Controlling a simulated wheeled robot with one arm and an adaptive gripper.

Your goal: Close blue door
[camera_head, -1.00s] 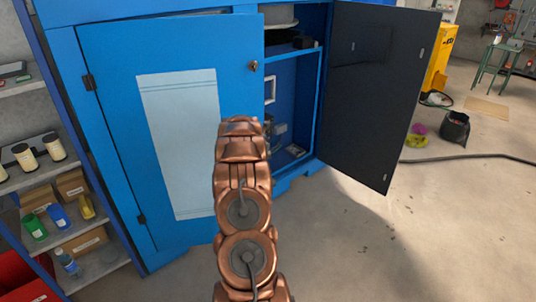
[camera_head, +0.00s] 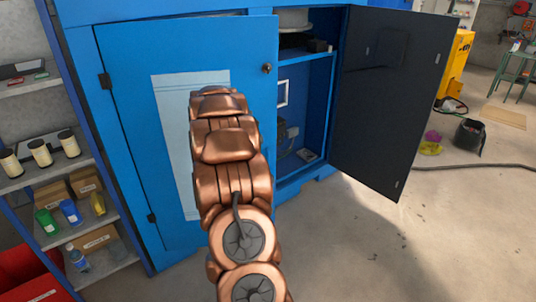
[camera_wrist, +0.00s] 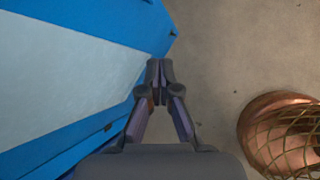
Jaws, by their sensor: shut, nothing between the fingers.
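A blue cabinet (camera_head: 323,100) stands ahead of me in the head view. Its left blue door (camera_head: 125,130) carries a pale sheet and a small lock knob near its top right corner. A narrow gap shows above this door, so it looks slightly ajar. The right door (camera_head: 390,100) stands wide open, with its dark inner face toward me. My arm covers part of the left door and hides my gripper in the head view. In the wrist view my gripper (camera_wrist: 160,70) is shut and empty, beside a blue panel with a pale area (camera_wrist: 60,75). I cannot tell whether they touch.
A shelf unit (camera_head: 110,258) with bottles, cups and boxes stands close on the left. A dark cable (camera_head: 480,166) and a black bucket (camera_head: 468,137) lie to the right. The concrete floor (camera_head: 370,255) in front of the open door is clear.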

